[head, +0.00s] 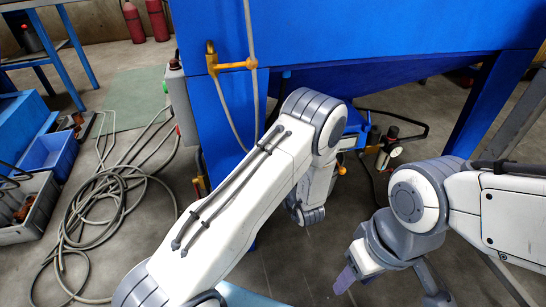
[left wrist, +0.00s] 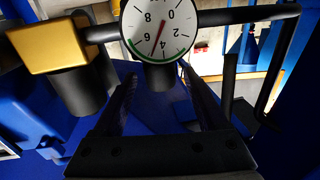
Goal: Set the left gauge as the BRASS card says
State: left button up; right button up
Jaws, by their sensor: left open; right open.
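In the left wrist view a round white gauge (left wrist: 148,32) with a red needle stands just beyond my left gripper (left wrist: 165,95). Its numerals are upside down in the picture and its top is cut off. The needle slants to the lower left; I cannot tell the exact reading. The left gripper is open, its two dark fingers below and either side of the gauge, with no clear contact. My right gripper (head: 388,286) is open and empty above the floor at the lower right. No BRASS card is readable.
A gold block (left wrist: 48,42) sits on the dark pipe left of the gauge. A small pale gauge (head: 395,151) stands behind my arms in the head view. The blue machine (head: 380,35) fills the back. Coiled hose (head: 105,205) and a blue bin (head: 52,152) lie on the left floor.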

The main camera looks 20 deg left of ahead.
pick_arm(q)
jog(key=shift+x, duration=0.85)
grip_shut()
jog(key=shift+d, duration=0.15)
jog(key=shift+g+y, duration=0.3)
jog(key=shift+y, duration=0.1)
